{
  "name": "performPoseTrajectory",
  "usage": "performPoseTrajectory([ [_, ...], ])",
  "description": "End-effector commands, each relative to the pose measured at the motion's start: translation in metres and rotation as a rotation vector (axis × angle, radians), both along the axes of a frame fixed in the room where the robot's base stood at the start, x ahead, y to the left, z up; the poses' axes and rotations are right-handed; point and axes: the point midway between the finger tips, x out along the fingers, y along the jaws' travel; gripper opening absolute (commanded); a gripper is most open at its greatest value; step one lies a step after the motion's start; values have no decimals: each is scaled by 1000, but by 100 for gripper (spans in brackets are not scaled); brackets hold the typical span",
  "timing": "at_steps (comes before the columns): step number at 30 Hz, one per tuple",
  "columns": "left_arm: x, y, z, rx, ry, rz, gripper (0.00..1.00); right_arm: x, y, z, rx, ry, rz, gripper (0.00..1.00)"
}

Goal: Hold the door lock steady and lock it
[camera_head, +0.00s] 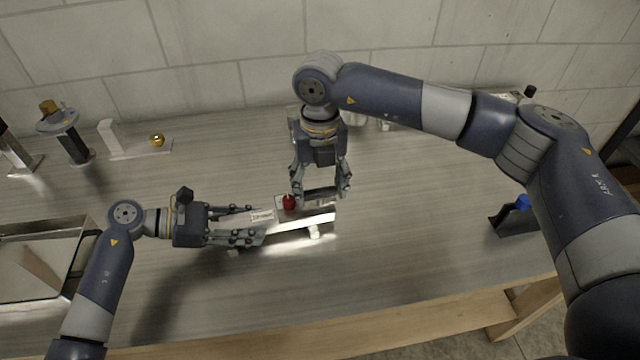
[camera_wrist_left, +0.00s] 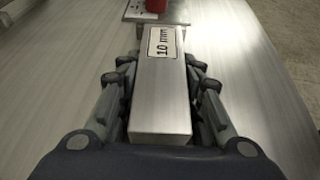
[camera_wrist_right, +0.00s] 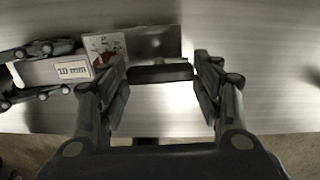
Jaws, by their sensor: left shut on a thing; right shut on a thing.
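The door lock (camera_head: 318,215) is a shiny metal piece lying on the table, with a red part (camera_head: 289,203) on its plate and a silver block (camera_wrist_left: 160,90) labelled "10 mm" at its left end. My left gripper (camera_head: 252,226) is shut on the silver block from the left, one finger on each side. My right gripper (camera_head: 321,188) comes down from above at the lock's right part. It is shut on a dark bar-like handle (camera_wrist_right: 160,73) that spans between its fingers. The right fingers partly hide the plate in the head view.
A metal tray (camera_head: 85,240) is at the left. A plate with a golden knob (camera_head: 157,140) and a stand with a round top (camera_head: 60,122) are at the back left. A dark bracket with a blue part (camera_head: 522,203) is at the right. The front of the table is clear.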

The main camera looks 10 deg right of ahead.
Motion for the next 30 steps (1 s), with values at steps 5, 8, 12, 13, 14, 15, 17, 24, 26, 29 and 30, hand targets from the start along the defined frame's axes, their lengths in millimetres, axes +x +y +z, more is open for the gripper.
performPoseTrajectory([
  [5,-1,-1,-1,1,3,-4,0,1,-1,-1,0,-2,-4,36],
  [8,-1,-1,-1,1,3,-4,0,1,-1,-1,0,-2,-4,69],
  [12,-1,0,-1,1,3,-3,0,1,0,-1,0,-1,-3,80],
  [13,-1,0,-1,1,3,-3,0,1,0,-1,0,-1,-2,80],
  [14,-1,0,-1,1,3,-3,0,1,0,-1,0,-1,-2,80],
  [15,-1,0,-1,1,3,-2,0,0,0,0,0,-1,-2,80],
  [17,-1,0,-1,1,3,-2,0,0,0,-1,0,-1,-1,80],
  [24,-1,0,-1,1,4,-1,0,1,0,10,0,-2,0,80],
  [26,-1,0,-1,1,4,-1,0,1,0,18,0,-3,-1,80],
  [29,-1,0,-1,1,3,0,0,1,0,38,1,-4,0,80],
  [30,0,0,-1,1,3,0,0,1,0,47,1,-6,0,80],
])
